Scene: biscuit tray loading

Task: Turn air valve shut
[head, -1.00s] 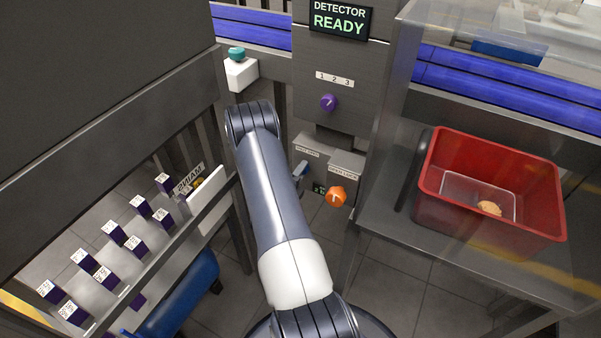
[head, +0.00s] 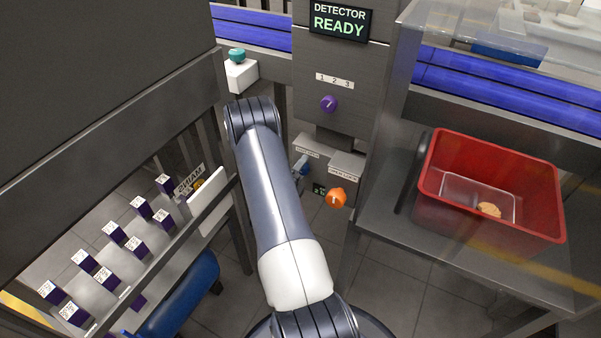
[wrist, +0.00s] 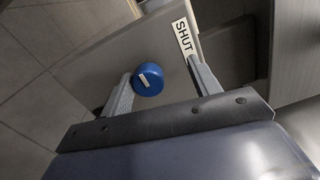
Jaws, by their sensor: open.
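In the wrist view a round blue knob (wrist: 152,84) with a short white mark on its face stands out from a grey panel. A white label reading SHUT (wrist: 183,38) is beside it, up and to the right. My gripper (wrist: 160,70) is open, with the knob between its two fingers. The knob is close to the left finger and well apart from the right one; I cannot tell whether it touches the left. In the head view the blue part (head: 303,166) shows small beside my arm, on the left grey box, and my gripper is mostly hidden.
An orange knob (head: 336,198) is close by on the right-hand box. A purple knob (head: 328,104) is above, under the detector screen (head: 338,20) reading READY. A red crate (head: 490,235) stands on the right-hand bench. A teal button (head: 237,54) is at upper left.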

